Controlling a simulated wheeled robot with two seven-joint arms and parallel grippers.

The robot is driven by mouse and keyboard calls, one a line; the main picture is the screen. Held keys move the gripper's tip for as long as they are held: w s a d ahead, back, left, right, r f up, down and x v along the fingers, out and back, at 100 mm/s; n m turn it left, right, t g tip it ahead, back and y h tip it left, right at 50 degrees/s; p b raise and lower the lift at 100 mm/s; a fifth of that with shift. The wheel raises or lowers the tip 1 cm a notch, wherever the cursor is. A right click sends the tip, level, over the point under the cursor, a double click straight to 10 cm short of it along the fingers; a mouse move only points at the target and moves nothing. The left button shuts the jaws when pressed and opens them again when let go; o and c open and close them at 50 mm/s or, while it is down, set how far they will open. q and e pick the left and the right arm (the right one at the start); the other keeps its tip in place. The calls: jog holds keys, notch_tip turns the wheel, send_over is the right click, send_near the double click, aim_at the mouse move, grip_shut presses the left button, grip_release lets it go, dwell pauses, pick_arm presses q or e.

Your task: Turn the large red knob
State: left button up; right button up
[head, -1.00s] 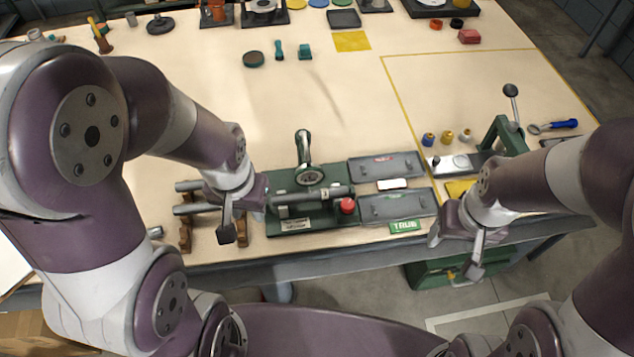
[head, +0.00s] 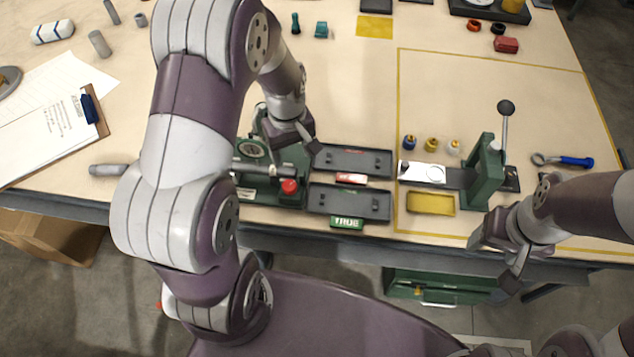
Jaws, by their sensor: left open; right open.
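The red knob (head: 289,187) sits at the right front end of the green bench device (head: 262,192), which has a grey cylinder across it. My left gripper (head: 292,148) is open and empty, with its fingers beyond the knob in the picture, over the back right part of the device. It appears apart from the knob, though its exact height is hard to tell. My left arm covers the left part of the device. My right gripper (head: 496,262) is open and empty, in front of the table's front edge at the right, away from the knob.
Two grey trays (head: 350,203) lie just right of the device, with a green label at the front. A green lever press (head: 485,175) stands further right, near small bottles and a blue-handled wrench (head: 565,161).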

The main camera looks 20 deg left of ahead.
aim_at(290, 185)
pick_arm(q)
jog(key=shift+n, duration=0.3)
jog(key=f, duration=0.3)
jog(key=f+p, duration=0.1)
jog(key=f, duration=0.3)
jog(key=a+f, duration=0.1)
jog(key=f, duration=0.2)
jog(key=shift+s+f, duration=0.25)
jog(key=shift+s, duration=0.05)
jog(key=shift+a+f+p, duration=0.2)
jog(key=shift+f+p, duration=0.1)
jog(key=shift+f, duration=0.65)
jog(key=shift+s+f, duration=0.1)
jog(key=shift+f, duration=0.15)
pick_arm(e)
jog(key=shift+s+a+r, duration=0.25)
jog(key=shift+a+r, duration=0.5)
jog(key=shift+r, duration=0.2)
pick_arm(q)
jog(key=shift+d, duration=0.1)
pick_arm(e)
jog(key=shift+d, duration=0.1)
pick_arm(q)
jog(key=c, duration=1.1)
